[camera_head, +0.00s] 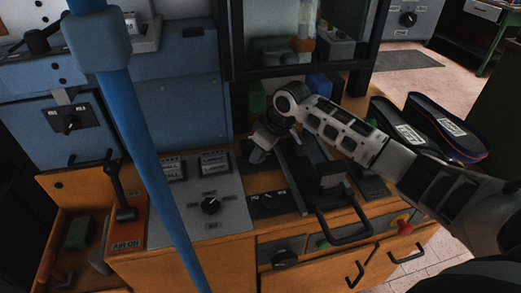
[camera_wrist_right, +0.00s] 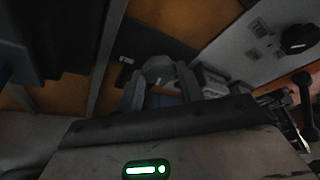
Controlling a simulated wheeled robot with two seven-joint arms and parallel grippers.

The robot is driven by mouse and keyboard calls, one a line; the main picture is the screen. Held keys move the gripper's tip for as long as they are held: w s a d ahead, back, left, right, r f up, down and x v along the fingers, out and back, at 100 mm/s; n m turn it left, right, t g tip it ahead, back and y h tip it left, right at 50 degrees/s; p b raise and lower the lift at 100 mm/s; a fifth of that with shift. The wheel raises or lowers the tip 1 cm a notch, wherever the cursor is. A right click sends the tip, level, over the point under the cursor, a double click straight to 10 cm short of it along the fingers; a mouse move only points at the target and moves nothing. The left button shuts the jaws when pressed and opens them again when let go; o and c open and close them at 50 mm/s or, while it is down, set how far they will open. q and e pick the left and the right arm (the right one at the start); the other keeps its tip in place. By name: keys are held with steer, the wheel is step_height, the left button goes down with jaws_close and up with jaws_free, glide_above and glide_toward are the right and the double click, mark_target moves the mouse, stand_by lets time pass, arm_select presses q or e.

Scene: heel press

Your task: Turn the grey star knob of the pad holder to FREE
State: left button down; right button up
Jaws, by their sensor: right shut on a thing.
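My right gripper (camera_head: 262,147) reaches in from the right and points down at the bench just left of a dark slide fixture (camera_head: 318,175). In the right wrist view its two grey fingers (camera_wrist_right: 160,86) stand on both sides of a rounded grey knob (camera_wrist_right: 158,67) and are shut on it. In the head view the gripper mostly hides this knob. Its pointer and the FREE mark cannot be made out. My left gripper is not in view.
A blue slanting bar (camera_head: 145,145) crosses the front left. A grey panel with a black rotary knob (camera_head: 211,205) and an orange AIR ON lever plate (camera_head: 127,238) lie left. A black handle (camera_head: 345,232) juts out in front.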

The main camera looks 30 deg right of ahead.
steer(key=n, duration=0.2)
steer(key=n+g+y, duration=0.1)
steer(key=n, duration=0.2)
steer(key=shift+w+d+y, duration=0.2)
steer(key=shift+y, duration=0.1)
steer(key=shift+n+g, duration=0.3)
steer(key=o, duration=1)
steer(key=v, duration=0.7)
steer(key=shift+r+b, duration=0.3)
steer(key=shift+b, duration=0.15)
steer(key=shift+s+f, duration=0.1)
steer(key=shift+s, duration=0.05)
